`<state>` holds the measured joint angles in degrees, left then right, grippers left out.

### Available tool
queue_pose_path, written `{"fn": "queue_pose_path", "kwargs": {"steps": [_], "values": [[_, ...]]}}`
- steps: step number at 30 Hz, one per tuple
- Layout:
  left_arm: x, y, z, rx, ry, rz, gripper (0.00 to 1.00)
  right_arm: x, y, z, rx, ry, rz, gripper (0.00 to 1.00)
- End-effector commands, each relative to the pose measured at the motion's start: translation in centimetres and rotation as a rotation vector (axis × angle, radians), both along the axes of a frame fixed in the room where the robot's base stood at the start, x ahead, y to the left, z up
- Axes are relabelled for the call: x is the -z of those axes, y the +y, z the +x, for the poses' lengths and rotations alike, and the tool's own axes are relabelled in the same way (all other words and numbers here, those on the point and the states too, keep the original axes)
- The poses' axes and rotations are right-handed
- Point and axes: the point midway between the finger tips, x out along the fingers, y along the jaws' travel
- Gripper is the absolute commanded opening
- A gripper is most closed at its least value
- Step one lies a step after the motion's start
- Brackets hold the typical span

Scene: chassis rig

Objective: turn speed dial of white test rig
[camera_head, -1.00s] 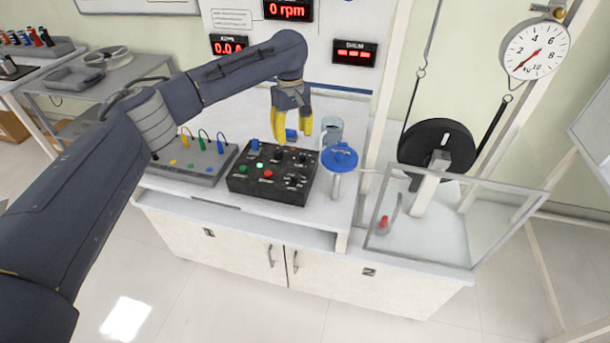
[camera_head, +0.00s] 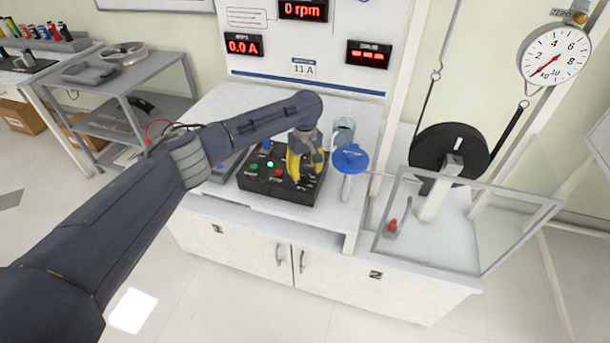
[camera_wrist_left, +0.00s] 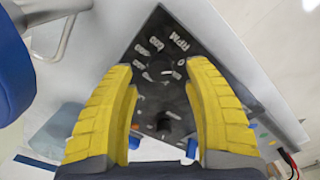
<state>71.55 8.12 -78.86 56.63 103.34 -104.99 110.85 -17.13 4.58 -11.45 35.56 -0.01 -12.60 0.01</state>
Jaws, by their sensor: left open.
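The white test rig (camera_head: 228,100) is a bench with a black control box (camera_head: 250,186) on its top. The box carries coloured buttons and small dials. My left gripper (camera_head: 303,174) has yellow fingers and points down over the right part of the box, covering some of its dials. In the left wrist view the left gripper (camera_wrist_left: 160,70) is open, with the black panel (camera_wrist_left: 150,52) between its fingers. Small white labels and a round dial (camera_wrist_left: 163,76) show between the fingertips. I cannot tell whether the fingers touch it. The right gripper is out of view.
A blue-topped post (camera_head: 351,158) stands just right of the box, with a clear cup (camera_head: 343,130) behind it. A black wheel (camera_head: 448,152) sits behind a clear guard (camera_head: 480,222) at the right. The speed display (camera_head: 303,9) reads 0 rpm.

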Motion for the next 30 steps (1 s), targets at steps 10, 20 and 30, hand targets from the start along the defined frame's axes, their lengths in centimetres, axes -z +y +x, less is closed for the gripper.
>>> {"fn": "queue_pose_path", "kwargs": {"steps": [10,20,30], "values": [[2.5,0.1,0.0,-0.002,0.0,0.001,0.52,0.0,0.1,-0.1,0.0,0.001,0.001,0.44],[2.7,0.1,0.0,-0.001,0.0,0.001,0.52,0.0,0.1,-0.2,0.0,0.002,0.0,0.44],[2.6,0.0,0.0,-0.001,0.0,0.001,0.18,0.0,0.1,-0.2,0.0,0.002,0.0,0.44]]}}
